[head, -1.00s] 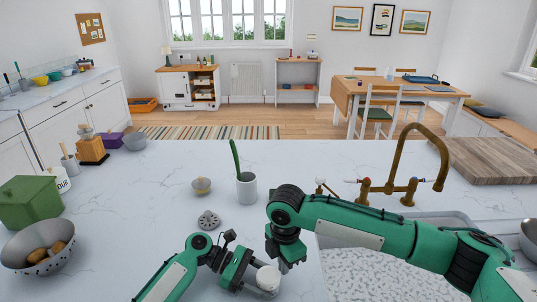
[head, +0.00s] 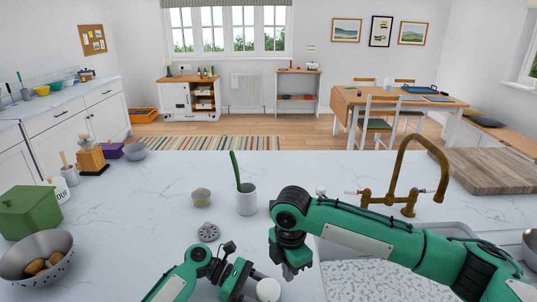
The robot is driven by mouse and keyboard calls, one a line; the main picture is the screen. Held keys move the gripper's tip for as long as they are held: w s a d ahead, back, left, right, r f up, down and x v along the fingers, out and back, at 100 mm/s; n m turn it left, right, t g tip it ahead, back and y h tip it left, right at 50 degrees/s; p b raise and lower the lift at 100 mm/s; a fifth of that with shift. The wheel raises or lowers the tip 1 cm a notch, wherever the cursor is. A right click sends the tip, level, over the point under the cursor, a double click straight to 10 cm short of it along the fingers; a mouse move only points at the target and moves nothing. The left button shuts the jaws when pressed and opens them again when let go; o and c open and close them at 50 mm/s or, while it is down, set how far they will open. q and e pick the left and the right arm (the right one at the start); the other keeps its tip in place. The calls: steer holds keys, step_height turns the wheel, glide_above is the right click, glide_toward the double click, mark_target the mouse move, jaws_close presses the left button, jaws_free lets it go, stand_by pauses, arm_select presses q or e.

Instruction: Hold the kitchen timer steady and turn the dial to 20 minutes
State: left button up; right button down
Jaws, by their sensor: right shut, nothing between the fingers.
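A small round white thing, which looks like the kitchen timer (head: 268,290), is at the front of the counter near the bottom edge. Its dial marks are too small to read. My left gripper (head: 256,277) reaches it from the left, with its fingers at the timer's side. Whether they are closed on it is unclear. My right gripper (head: 297,271) points down just above and right of the timer in the picture. It is shut, empty and apart from the timer.
A grey disc with holes (head: 208,232), a small pot (head: 201,197) and a white cup (head: 246,202) with a green-handled utensil stand behind my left arm. The sink (head: 450,220) and brass tap (head: 410,190) are right. A colander (head: 35,265) and green box (head: 28,212) are left.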

steer(key=shift+r, duration=1.5)
arm_select(q)
steer(key=o, duration=0.8)
steer(key=shift+o, duration=0.2)
